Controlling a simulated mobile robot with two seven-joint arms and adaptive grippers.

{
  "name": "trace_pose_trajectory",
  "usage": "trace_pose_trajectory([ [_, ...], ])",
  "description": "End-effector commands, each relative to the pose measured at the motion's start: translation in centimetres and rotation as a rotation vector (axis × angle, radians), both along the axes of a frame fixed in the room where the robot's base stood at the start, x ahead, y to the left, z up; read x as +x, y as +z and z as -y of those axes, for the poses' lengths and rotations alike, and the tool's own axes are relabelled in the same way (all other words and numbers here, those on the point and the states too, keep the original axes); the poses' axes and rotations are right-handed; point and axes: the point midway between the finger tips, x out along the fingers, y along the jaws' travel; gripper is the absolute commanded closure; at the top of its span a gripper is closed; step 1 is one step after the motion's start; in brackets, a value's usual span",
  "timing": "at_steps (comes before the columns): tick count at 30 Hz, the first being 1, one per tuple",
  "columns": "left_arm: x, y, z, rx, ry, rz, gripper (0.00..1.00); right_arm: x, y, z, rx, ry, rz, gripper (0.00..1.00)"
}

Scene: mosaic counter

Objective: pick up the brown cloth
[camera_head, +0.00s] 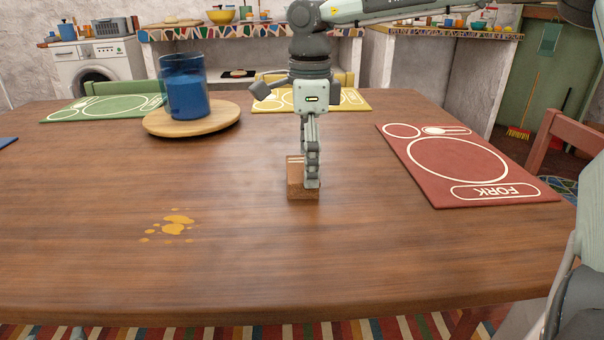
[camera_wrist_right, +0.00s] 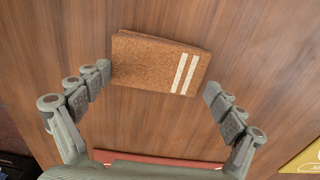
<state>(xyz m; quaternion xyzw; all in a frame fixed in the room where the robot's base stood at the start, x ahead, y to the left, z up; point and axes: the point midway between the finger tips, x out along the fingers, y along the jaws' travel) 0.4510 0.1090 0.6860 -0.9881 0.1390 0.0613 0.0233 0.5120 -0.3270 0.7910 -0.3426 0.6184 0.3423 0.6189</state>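The brown cloth (camera_head: 296,188) lies folded in a small block on the wooden table, near the middle in the head view. In the right wrist view the cloth (camera_wrist_right: 150,65) shows a rough brown top with two white stripes near its right end. My right gripper (camera_head: 312,184) points down at the cloth and partly covers it in the head view. In the wrist view the right gripper (camera_wrist_right: 158,81) is open, one fingertip close to each side of the cloth. I cannot tell whether they touch it. My left gripper is not in view.
A yellow spill (camera_head: 174,229) lies left of the cloth. A blue pitcher (camera_head: 186,98) stands on a round wooden board (camera_head: 222,122) behind it. Red (camera_head: 470,172), green (camera_head: 112,107) and yellow (camera_head: 352,103) placemats lie around the table. The front of the wooden table (camera_head: 330,262) is clear.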

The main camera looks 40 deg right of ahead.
Motion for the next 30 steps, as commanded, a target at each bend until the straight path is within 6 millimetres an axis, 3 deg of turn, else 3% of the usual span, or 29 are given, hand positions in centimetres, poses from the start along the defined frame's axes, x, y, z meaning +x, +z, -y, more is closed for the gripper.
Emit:
trace_pose_trajectory([
  [11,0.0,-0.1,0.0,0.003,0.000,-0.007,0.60,0.0,0.6,0.0,0.000,-0.001,0.001,0.34],
  [16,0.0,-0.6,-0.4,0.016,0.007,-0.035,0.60,0.1,2.7,0.0,-0.002,0.000,0.003,0.34],
  [19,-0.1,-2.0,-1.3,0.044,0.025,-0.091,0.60,0.2,4.7,-0.1,-0.002,0.000,0.003,0.34],
  [30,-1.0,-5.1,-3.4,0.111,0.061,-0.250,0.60,5.8,9.3,-6.6,-0.004,0.002,0.000,0.34],
])
